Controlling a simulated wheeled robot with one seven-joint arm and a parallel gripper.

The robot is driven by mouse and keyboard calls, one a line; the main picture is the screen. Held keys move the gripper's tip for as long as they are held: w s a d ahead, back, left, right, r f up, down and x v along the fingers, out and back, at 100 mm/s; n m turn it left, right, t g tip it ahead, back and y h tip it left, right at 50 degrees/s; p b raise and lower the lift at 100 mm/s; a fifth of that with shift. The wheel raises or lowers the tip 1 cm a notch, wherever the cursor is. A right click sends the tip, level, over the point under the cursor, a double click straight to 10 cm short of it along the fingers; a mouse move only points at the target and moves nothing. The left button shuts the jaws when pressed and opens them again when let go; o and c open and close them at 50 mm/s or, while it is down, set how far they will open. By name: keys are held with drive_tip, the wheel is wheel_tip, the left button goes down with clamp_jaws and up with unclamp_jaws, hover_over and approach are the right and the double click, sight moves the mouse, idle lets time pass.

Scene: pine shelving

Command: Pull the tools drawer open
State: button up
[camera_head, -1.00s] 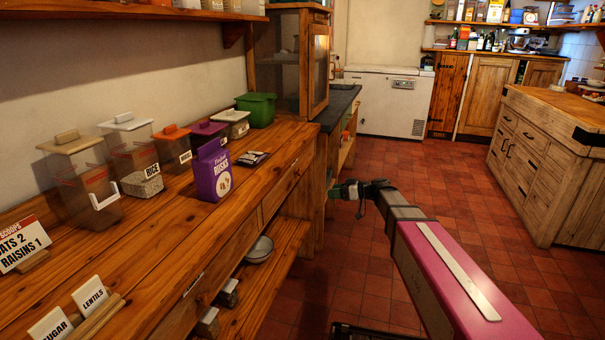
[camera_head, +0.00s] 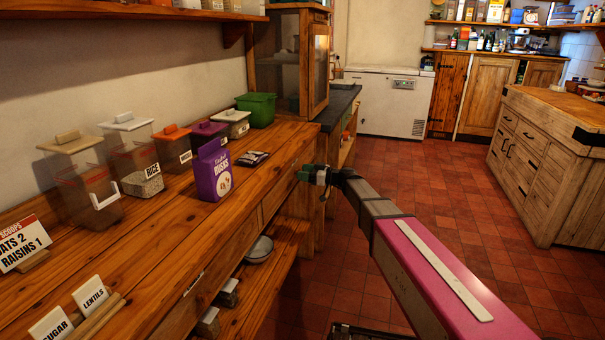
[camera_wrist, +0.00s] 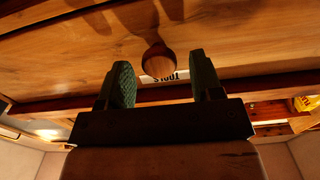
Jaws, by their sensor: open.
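The tools drawer (camera_wrist: 235,45) is a wooden front in the wrist view, with a round wooden knob (camera_wrist: 158,62) and a white label reading TOOLS upside down beside it. In the head view the drawer front (camera_head: 282,190) is under the counter's far end and looks shut. My gripper (camera_wrist: 160,66) is open, its two green-padded fingers on either side of the knob in the picture. Whether the fingers reach fully around the knob or stop short of it I cannot tell. In the head view my gripper (camera_head: 312,174) is beside the drawer front, and the knob is hidden.
The wooden counter (camera_head: 150,235) holds clear bins, a purple rusks box (camera_head: 212,170) and a green tub (camera_head: 257,109). A lower shelf (camera_head: 270,262) with a metal bowl (camera_head: 260,249) lies below. The tiled floor (camera_head: 440,190) to the right is clear up to the island (camera_head: 545,165).

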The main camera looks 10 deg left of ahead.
drive_tip(key=shift+a, duration=0.5)
clamp_jaws()
drive_tip(key=s+d, duration=0.2)
drive_tip(key=d, duration=2.2)
drive_tip(key=shift+d, duration=0.15)
unclamp_jaws()
drive_tip(key=d, duration=1)
drive_tip(key=shift+s+d, duration=0.35)
